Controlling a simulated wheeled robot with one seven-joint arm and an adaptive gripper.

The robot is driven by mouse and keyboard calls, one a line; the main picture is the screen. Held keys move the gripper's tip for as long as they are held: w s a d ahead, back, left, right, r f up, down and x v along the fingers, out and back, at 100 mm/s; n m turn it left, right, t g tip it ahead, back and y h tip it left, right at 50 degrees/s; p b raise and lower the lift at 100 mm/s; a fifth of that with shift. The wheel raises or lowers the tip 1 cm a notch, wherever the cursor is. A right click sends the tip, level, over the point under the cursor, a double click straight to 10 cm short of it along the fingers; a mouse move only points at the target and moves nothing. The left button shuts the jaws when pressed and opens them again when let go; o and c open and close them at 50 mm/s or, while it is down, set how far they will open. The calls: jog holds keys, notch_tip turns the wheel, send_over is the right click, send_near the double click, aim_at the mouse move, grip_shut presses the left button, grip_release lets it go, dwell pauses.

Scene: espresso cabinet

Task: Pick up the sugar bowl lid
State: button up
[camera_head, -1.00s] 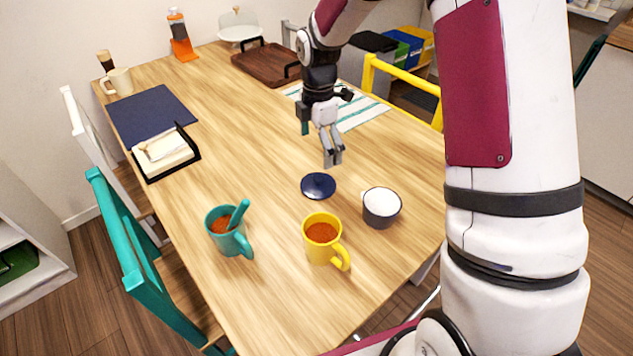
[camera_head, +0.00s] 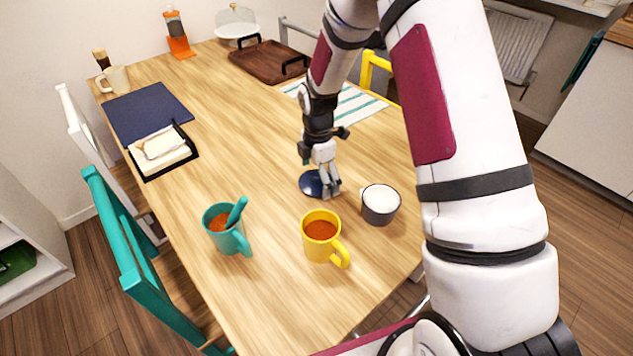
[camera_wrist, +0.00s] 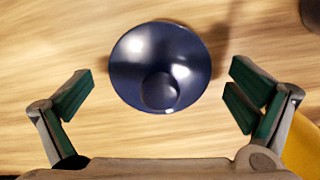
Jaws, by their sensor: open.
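The sugar bowl lid is a round dark blue lid (camera_head: 311,184) with a knob, lying on the wooden table. In the wrist view the lid (camera_wrist: 160,62) lies between and slightly beyond my open fingers, with its knob towards me. My gripper (camera_head: 329,193) is low over the right part of the lid in the head view and hides some of it. In the wrist view my gripper (camera_wrist: 157,97) is open and empty, with a gap between each finger and the lid. The dark sugar bowl (camera_head: 381,205) with white contents stands to the right of the lid.
A yellow mug (camera_head: 322,237) stands just in front of the lid; its edge shows in the wrist view (camera_wrist: 304,145). A teal mug (camera_head: 227,230) with a spoon stands to the left. A butter dish (camera_head: 163,152) and dark blue mat (camera_head: 148,112) lie further left. The table's middle is clear.

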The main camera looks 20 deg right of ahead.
jog(key=shift+c, duration=0.6)
jog(key=c, duration=1.1)
jog(key=shift+o, duration=0.2)
